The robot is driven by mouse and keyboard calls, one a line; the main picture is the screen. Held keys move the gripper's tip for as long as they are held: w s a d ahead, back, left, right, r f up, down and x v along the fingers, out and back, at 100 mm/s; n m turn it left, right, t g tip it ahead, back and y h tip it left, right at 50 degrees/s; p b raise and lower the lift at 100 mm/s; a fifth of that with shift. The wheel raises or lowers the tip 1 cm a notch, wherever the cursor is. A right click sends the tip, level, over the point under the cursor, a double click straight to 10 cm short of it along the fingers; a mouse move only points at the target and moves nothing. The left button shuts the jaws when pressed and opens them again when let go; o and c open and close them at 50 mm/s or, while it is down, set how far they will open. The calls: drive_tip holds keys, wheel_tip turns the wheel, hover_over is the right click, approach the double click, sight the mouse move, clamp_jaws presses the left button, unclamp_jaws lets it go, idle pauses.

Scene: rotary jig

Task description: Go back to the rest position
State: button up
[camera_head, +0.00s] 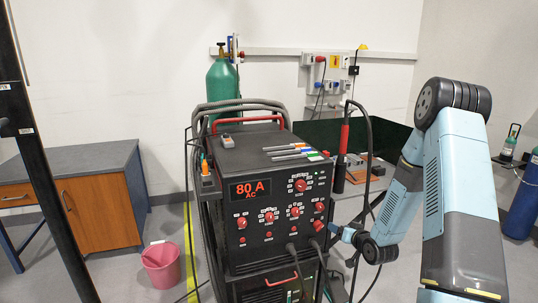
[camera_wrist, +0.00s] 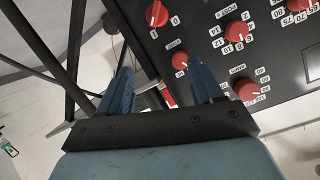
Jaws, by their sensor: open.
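My gripper (camera_head: 335,229) is at the lower right of the front panel of a black welding machine (camera_head: 262,262). In the wrist view my gripper (camera_wrist: 160,75) has its two blue fingers apart, with nothing held between them. A small red knob (camera_wrist: 180,61) on the panel shows near the right fingertip. Larger red knobs with number labels lie beyond the fingers, including one at the top (camera_wrist: 157,14). In the head view the lower right knob (camera_head: 318,225) is close to the fingertips; I cannot tell whether they touch. The display (camera_head: 250,190) reads 80 A, AC.
A torch with a red handle (camera_head: 344,140) and its black cable stand right of the machine, close to my arm. Cables run from the machine's lower front. A table (camera_head: 358,208) is behind. A pink bin (camera_head: 161,268) and a wooden cabinet (camera_head: 98,211) are left.

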drive_tip(key=s+r+n+g+h, duration=0.1)
drive_tip(key=s+r+g+h, duration=0.3)
drive_tip(key=r, duration=0.8)
drive_tip(key=s+r+h, duration=0.1)
drive_tip(key=s+r, duration=0.5)
drive_tip(key=r, duration=0.6)
drive_tip(key=s+a+r+g, duration=0.1)
drive_tip(key=s+r, duration=0.2)
drive_tip(key=s, duration=0.6)
drive_tip(key=s+a+r+g, duration=0.1)
drive_tip(key=s+r, duration=0.3)
drive_tip(key=s, duration=0.6)
drive_tip(key=s+a+r+g, duration=0.2)
drive_tip(key=s+r, duration=0.2)
drive_tip(key=s, duration=0.5)
drive_tip(key=shift+s+y, duration=0.15)
drive_tip(key=shift+y, duration=0.15)
drive_tip(key=shift+a, duration=0.1)
drive_tip(key=shift+c, duration=0.3)
